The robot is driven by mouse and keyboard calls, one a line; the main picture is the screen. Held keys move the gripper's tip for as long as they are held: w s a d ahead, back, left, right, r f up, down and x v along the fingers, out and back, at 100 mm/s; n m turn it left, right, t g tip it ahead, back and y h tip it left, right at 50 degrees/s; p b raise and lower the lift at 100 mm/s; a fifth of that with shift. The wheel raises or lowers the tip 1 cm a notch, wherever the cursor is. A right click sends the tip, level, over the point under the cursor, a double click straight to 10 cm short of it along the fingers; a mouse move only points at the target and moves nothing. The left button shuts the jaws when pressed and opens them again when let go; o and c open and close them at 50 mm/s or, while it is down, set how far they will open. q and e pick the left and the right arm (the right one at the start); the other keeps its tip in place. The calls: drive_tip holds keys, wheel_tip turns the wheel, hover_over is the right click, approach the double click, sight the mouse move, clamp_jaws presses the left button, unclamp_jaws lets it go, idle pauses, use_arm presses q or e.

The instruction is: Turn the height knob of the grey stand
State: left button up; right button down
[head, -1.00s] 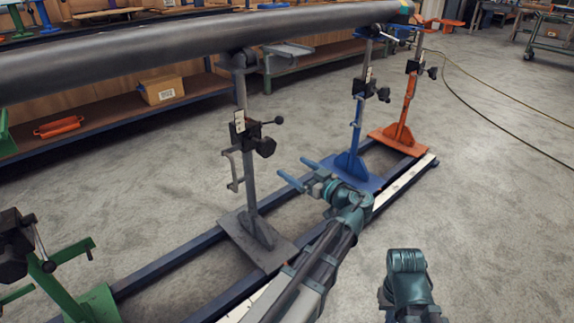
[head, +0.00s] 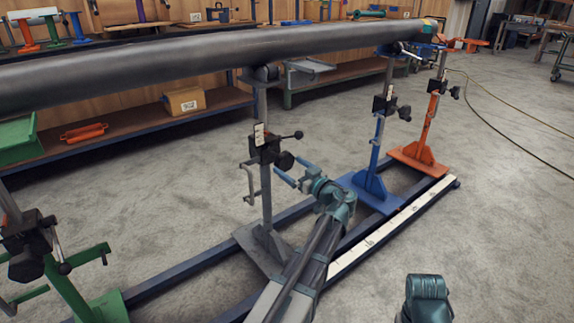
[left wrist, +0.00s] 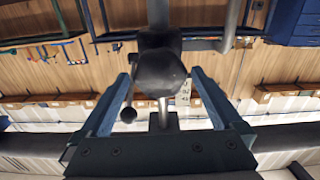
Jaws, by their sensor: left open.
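The grey stand (head: 266,200) stands on the dark blue rail frame under the long pipe (head: 200,57). Its black clamp block carries a dark height knob (head: 286,161) and a thin lever with a ball end (head: 298,134). My left gripper (head: 287,166) is open at the knob, coming from the front right. In the left wrist view, the knob (left wrist: 160,72) sits centred between the two blue fingers (left wrist: 161,78), with a visible gap on each side. How deep the knob lies between them I cannot tell. My right gripper is not visible; only a part of my right arm shows.
A blue stand (head: 372,180) and an orange stand (head: 424,145) stand to the right, and a green stand (head: 75,290) at the near left. A bench shelf behind holds a cardboard box (head: 184,102).

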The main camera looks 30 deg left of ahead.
use_arm(q)
drive_tip(key=shift+x, duration=1.15)
drive_tip(key=shift+c, duration=0.2)
drive_tip(key=c, duration=1.1)
drive_tip(key=shift+m, duration=0.3)
drive_tip(key=m, duration=0.4)
drive_tip(key=shift+s+m, duration=0.1)
drive_tip(key=shift+m, duration=1.9)
